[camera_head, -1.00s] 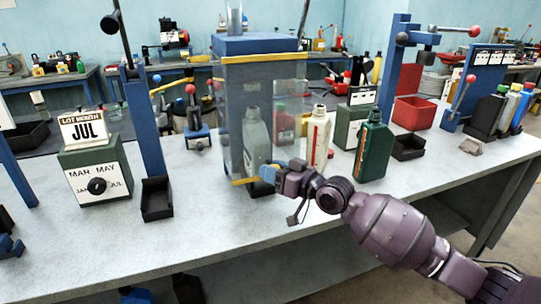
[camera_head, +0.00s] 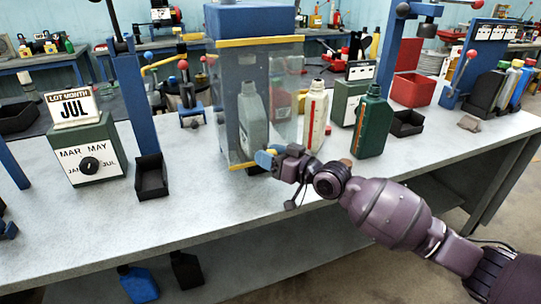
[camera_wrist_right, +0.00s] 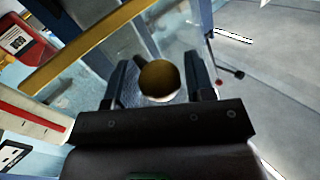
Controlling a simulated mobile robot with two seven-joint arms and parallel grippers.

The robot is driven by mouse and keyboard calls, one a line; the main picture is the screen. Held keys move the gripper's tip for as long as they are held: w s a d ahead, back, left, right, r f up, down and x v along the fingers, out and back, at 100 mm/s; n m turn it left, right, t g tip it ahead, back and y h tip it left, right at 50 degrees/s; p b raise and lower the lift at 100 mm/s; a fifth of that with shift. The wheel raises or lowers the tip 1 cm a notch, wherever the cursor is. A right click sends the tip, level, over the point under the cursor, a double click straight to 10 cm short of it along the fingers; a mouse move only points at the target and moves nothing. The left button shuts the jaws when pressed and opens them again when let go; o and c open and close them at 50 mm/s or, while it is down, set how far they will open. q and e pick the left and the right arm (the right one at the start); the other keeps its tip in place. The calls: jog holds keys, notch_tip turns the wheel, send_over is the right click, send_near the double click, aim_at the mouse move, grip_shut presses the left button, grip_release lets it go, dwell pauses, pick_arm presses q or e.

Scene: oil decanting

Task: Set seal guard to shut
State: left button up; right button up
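The seal guard (camera_head: 284,95) is a clear panelled cover with yellow edge bars, under a blue press head. Its panels hang around a grey bottle (camera_head: 253,122), and its lower yellow bar is close to the bench top. My right gripper (camera_head: 268,158) is at the guard's lower front edge. In the right wrist view, a round yellowish-brown knob (camera_wrist_right: 159,80) sits between the two fingers of my right gripper (camera_wrist_right: 160,85), with narrow gaps seeming to show on both sides. My left gripper is not in view.
A cream bottle (camera_head: 315,118) and a dark green bottle (camera_head: 371,125) stand right of the guard. A black bin (camera_head: 151,178) and a lot-month dial box (camera_head: 88,153) stand at left. The bench front between the bin and the guard is clear.

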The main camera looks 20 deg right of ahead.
jog(key=v, duration=1.1)
jog(key=shift+p, duration=0.3)
jog(key=shift+a, duration=0.1)
